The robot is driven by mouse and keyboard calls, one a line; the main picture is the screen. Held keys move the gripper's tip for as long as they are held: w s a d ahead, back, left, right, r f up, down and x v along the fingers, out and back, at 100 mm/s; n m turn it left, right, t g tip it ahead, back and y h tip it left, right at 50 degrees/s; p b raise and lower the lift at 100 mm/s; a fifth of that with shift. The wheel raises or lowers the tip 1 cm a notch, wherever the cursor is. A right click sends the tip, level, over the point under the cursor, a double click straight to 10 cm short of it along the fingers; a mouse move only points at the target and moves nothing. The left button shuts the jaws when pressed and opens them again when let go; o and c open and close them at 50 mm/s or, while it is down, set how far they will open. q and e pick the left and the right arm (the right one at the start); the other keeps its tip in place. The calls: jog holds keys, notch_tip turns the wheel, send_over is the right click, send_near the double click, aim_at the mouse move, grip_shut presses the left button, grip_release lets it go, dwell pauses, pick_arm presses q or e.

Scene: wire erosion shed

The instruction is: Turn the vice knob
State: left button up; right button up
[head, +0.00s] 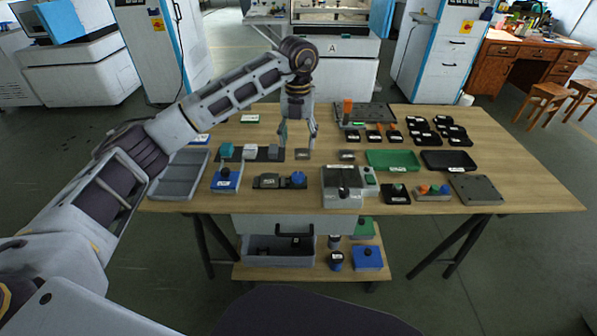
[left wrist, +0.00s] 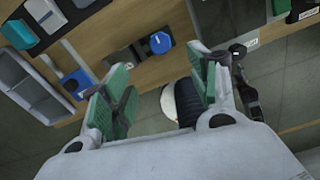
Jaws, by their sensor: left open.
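The vice is a small dark block (head: 267,181) with a round blue knob (head: 298,178) on its right end, lying near the front edge of the wooden table. In the left wrist view the blue knob (left wrist: 160,42) shows beyond the fingertips, above the gap between them. My left gripper (head: 298,138) is open and empty, pointing down over the table, behind the knob in the head view. Its green-padded fingers are wide apart in the left wrist view (left wrist: 165,88) and do not touch the knob. My right gripper is not in view.
A grey and black device (head: 342,200) stands right of the knob. A blue box (head: 227,180) and a grey tray (head: 178,176) are to the left. A dark strip with several blocks (head: 262,154) lies behind the vice. A green tray (head: 392,161) is farther right.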

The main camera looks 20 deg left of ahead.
aim_at(298, 175)
pick_arm(q)
jog(key=shift+f, duration=0.15)
notch_tip(298, 175, down, 12)
jog(key=shift+f+b, duration=0.1)
jog(key=shift+b, duration=0.55)
jog(key=shift+f, duration=0.65)
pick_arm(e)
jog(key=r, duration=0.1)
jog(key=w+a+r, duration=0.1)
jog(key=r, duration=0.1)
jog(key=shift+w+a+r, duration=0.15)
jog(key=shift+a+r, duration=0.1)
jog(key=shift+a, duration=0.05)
pick_arm(q)
jog(key=shift+c, duration=0.2)
jog(key=c, duration=1)
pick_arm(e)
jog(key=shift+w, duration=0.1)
